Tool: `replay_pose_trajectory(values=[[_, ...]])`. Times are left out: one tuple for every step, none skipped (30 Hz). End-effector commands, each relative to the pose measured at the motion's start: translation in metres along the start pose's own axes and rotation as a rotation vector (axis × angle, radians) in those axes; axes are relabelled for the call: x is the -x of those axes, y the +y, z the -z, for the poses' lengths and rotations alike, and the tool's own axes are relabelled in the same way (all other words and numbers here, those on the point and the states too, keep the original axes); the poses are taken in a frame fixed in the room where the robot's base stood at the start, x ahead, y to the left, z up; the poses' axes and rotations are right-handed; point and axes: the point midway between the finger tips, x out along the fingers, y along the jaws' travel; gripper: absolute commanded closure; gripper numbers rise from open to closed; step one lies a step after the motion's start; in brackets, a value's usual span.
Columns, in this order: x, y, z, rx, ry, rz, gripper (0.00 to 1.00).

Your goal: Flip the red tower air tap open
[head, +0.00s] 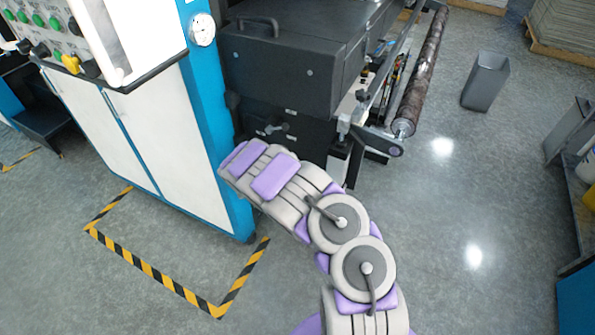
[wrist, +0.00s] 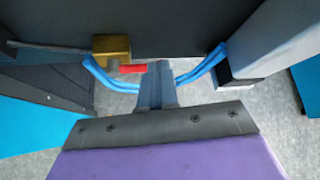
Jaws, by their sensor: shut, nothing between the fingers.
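The air tap shows in the wrist view as a brass block (wrist: 112,46) with a short red lever (wrist: 131,69). The lever lies roughly level in the picture and points right. My gripper (wrist: 159,68) is shut and empty, just right of the lever. The lever's right end appears right beside the left side of my fingers; I cannot tell if they touch. In the head view my arm reaches to the dark machine's lower front; the tap and my fingertips cannot be made out there.
Blue hoses (wrist: 203,66) run on both sides of the tap under a dark panel. A grey post (wrist: 265,42) stands to the right. In the head view a white cabinet (head: 150,140) is left of my arm, and a roller (head: 424,72) is right.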

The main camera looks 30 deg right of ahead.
Motion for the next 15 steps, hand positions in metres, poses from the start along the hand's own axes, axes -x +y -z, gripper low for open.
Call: replay_pose_trajectory(values=[[0.0004, 0.0026, -0.0003, -0.001, 0.0, -0.001, 1.0], [0.0004, 0.0037, -0.0004, -0.001, 0.0, -0.001, 1.0], [0.0003, 0.005, -0.0003, -0.002, 0.0, 0.0, 1.0], [0.0002, 0.0056, -0.0002, -0.002, 0.0, 0.0, 1.0], [0.0001, 0.0061, 0.0, -0.001, 0.001, 0.001, 1.0], [-0.0001, 0.0064, 0.0001, -0.001, 0.001, 0.001, 1.0], [-0.0002, 0.0065, 0.0002, -0.001, 0.001, 0.001, 1.0], [-0.0002, 0.0065, 0.0004, -0.001, 0.001, 0.001, 1.0], [-0.0003, 0.0064, 0.0004, -0.001, 0.001, 0.001, 1.0], [-0.0003, 0.0064, 0.0005, -0.001, 0.001, 0.001, 1.0], [-0.0003, 0.0063, 0.0006, 0.0, 0.001, 0.001, 1.0], [-0.0003, 0.0064, 0.0006, 0.0, 0.001, 0.001, 1.0], [-0.0003, 0.0064, 0.0006, 0.0, 0.001, 0.001, 1.0], [-0.0002, 0.0064, 0.0006, 0.0, 0.001, 0.001, 1.0], [0.0006, 0.0063, 0.0006, 0.0, 0.001, 0.001, 1.0]])
